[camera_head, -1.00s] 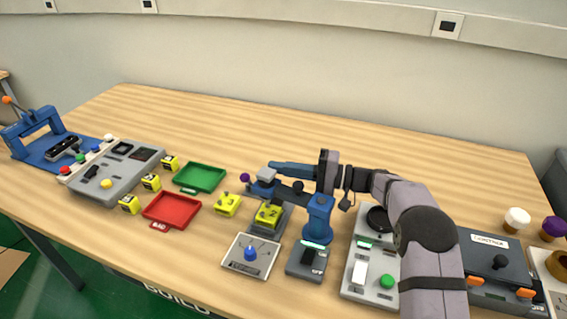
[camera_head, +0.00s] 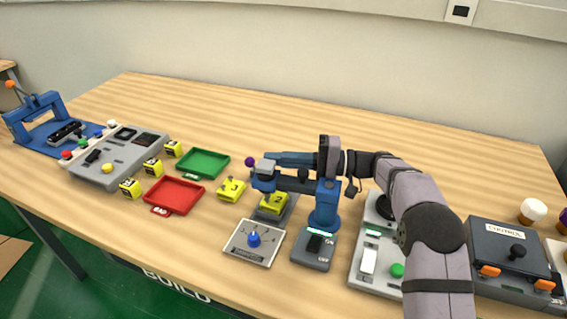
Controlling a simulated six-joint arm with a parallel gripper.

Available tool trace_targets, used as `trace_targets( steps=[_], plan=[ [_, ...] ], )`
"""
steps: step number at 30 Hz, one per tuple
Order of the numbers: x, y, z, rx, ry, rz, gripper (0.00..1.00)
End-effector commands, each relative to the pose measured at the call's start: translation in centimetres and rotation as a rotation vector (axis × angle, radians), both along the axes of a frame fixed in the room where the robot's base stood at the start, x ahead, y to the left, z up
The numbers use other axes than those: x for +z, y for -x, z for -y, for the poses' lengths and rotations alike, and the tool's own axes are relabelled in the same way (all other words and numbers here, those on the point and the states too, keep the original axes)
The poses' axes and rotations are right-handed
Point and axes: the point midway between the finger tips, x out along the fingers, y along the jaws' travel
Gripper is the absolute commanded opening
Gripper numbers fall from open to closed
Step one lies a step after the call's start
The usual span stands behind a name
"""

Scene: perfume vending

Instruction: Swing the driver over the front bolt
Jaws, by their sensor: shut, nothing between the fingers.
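The driver head (camera_head: 264,178) is a blue and grey piece at the left end of a dark swing arm, which reaches from a blue post (camera_head: 326,205) on the table. Below and slightly right of it, a yellow block marked 2 (camera_head: 274,203) sits in a dark holder. The bolts are too small or hidden to make out, so I cannot tell whether the driver is over the front one. My gripper (camera_head: 268,159) comes in from the right, shut and empty, its blue-grey fingers pointing left just above and behind the driver head. I cannot tell whether they touch.
Another yellow block (camera_head: 231,189) and a purple knob (camera_head: 250,161) are left of the driver. A dial panel (camera_head: 254,243) and switch box (camera_head: 314,248) stand in front. Red (camera_head: 174,196) and green (camera_head: 203,163) trays lie left. The table behind is clear.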

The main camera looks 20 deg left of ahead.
Motion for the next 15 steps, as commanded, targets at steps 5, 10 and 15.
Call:
trace_targets(
  steps=[5,10,15],
  plan=[
    [-0.06,0.56,-0.07,0.044,0.001,0.000,0.00],
    [0.02,0.60,-0.06,0.046,0.001,-0.001,0.00],
    [0.02,0.57,-0.04,0.045,0.001,-0.001,0.00]
  ],
)
